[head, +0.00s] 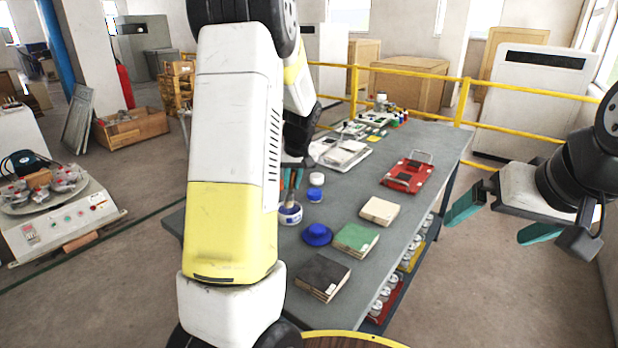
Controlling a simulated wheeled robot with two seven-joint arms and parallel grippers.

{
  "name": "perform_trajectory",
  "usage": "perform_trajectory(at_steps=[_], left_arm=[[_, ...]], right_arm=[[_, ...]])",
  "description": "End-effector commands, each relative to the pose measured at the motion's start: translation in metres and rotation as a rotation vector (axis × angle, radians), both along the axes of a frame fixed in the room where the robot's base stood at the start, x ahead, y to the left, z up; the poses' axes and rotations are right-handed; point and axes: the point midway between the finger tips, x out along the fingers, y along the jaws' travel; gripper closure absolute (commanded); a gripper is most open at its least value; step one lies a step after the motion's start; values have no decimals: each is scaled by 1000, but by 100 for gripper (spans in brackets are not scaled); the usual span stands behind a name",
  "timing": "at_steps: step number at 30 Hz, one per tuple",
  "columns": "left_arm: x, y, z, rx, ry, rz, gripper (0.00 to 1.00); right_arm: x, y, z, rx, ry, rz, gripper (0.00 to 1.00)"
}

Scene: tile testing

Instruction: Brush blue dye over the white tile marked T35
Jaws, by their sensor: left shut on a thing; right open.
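My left gripper (291,186) has teal fingers and points down just above an open white pot with a blue band (290,215). It is shut on what looks like a thin brush, mostly hidden by the fingers and my arm. A stack of white tiles (380,211) lies on the grey table, with a green stack (356,239) and a black stack (323,277) nearer. Paler flat pieces (345,152) lie on a white tray further back. No T35 mark is readable. My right gripper (503,218) is open and empty, right of the table.
A blue round dish or lid (317,235) and small blue (315,195) and white (316,179) containers stand near the pot. A red case (408,175) lies further right. Small bottles crowd the far end. The table (440,150) has bare room around the red case.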

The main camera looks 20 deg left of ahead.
Motion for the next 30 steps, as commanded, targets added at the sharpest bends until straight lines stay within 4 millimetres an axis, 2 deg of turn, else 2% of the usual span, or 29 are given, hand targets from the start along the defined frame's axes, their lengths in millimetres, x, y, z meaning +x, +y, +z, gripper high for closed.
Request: perform_trajectory(at_steps=[30], left_arm=[[0,0,-9,1,0,0,100]], right_arm=[[0,0,0,0,0,0,0]])
